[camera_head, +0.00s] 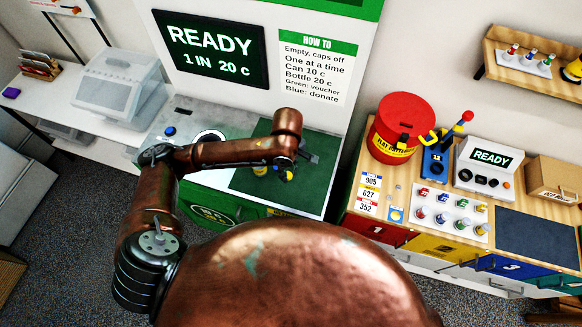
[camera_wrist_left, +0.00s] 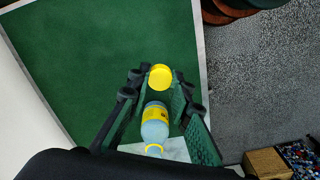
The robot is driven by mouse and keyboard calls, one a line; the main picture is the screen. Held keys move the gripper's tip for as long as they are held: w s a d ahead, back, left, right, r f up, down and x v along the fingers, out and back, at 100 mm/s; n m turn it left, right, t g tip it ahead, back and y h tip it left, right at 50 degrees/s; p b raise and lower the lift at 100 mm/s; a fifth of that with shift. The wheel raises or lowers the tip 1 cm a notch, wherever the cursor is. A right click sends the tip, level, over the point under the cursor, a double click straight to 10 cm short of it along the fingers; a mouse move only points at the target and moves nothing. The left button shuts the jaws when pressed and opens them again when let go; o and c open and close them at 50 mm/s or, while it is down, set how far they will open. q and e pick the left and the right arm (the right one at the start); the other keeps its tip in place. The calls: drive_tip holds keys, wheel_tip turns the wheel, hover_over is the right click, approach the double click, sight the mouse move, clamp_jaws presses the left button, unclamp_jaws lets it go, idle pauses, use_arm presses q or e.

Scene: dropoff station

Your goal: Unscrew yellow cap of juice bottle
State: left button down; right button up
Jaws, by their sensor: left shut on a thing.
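My left gripper (camera_wrist_left: 161,83) shows in the left wrist view, its dark green fingers closed around a round yellow cap (camera_wrist_left: 160,73) at their tips. A pale blue bottle (camera_wrist_left: 154,129) with a yellow label shows between the fingers, lower in that picture. It has a yellow ring at its lower end. A strip of green shows between cap and bottle, so they look apart there. In the head view my left arm reaches over the green mat, with small yellow patches (camera_head: 259,170) beneath the wrist; the gripper is largely hidden there. My right gripper is out of view.
The green mat (camera_head: 315,180) lies on the station counter, mostly bare. A blue button (camera_head: 170,131) is left of it. A red bin (camera_head: 398,125) stands on the wooden bench to the right. A READY screen (camera_head: 211,49) is on the wall behind.

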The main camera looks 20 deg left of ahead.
use_arm(q)
drive_tip(key=w+f, duration=0.5)
drive_tip(key=shift+w+a+f, duration=0.1)
drive_tip(key=shift+w+a, duration=0.1)
drive_tip(key=shift+a, duration=0.05)
drive_tip(key=shift+w+f, duration=0.4)
drive_tip(key=shift+f, duration=0.1)
drive_tip(key=shift+w+f+p, duration=0.2)
drive_tip(key=shift+f+p, duration=0.35)
drive_tip(key=shift+f, duration=1.2)
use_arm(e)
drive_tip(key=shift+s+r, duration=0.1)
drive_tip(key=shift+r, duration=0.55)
use_arm(q)
drive_tip(key=shift+f, duration=0.1)
drive_tip(key=c, duration=1.8)
unclamp_jaws()
drive_tip(key=shift+o, duration=0.2)
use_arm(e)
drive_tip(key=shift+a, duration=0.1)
use_arm(q)
wheel_tip(320, 180, up, 12)
drive_tip(key=b, duration=0.1)
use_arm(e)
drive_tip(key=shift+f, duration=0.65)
